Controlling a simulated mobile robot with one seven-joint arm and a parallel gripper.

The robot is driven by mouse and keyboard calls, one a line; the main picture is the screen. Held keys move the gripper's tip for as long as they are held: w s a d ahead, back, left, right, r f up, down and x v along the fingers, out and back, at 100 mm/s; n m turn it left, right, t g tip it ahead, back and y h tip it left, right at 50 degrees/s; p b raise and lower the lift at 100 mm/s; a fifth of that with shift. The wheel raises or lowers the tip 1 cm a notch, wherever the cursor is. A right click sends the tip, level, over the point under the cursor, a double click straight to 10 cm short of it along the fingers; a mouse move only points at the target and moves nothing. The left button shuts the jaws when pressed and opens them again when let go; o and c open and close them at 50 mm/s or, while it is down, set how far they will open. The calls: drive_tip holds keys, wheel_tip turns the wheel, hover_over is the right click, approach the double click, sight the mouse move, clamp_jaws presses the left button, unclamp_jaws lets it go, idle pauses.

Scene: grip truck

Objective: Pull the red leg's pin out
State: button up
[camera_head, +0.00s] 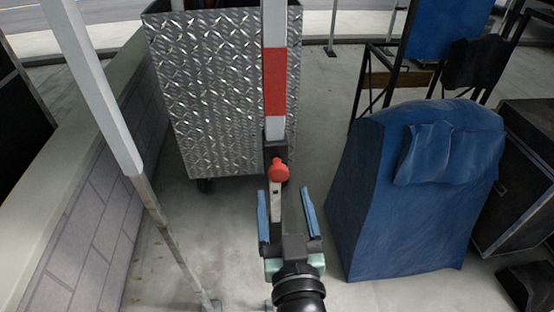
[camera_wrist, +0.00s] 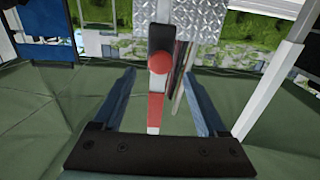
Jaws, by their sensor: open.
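The red leg (camera_head: 274,80) stands upright, white with a red band, in front of a metal cart. A dark collar sits on it, and a round red pin knob (camera_head: 279,169) sticks out from the collar toward me. In the wrist view the pin knob (camera_wrist: 160,61) shows just above the middle, on the dark collar of the leg (camera_wrist: 155,105). My gripper (camera_head: 284,193) is open, its two blue fingers spread wide. In the wrist view my gripper (camera_wrist: 162,75) has one finger on each side of the leg, with nothing held. Whether the fingertips reach the knob's depth is unclear.
A diamond-plate metal cart (camera_head: 205,90) stands behind the leg. A white pole (camera_head: 95,90) and a low block wall (camera_head: 80,220) are at the left. A blue-covered object (camera_head: 400,200) stands at the right, near dark cases (camera_head: 515,180). Concrete floor is clear between.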

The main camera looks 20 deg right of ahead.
sight(277, 158)
drive_tip(key=p+x, duration=0.1)
drive_tip(key=x, duration=0.9)
clamp_jaws()
idle(1.3)
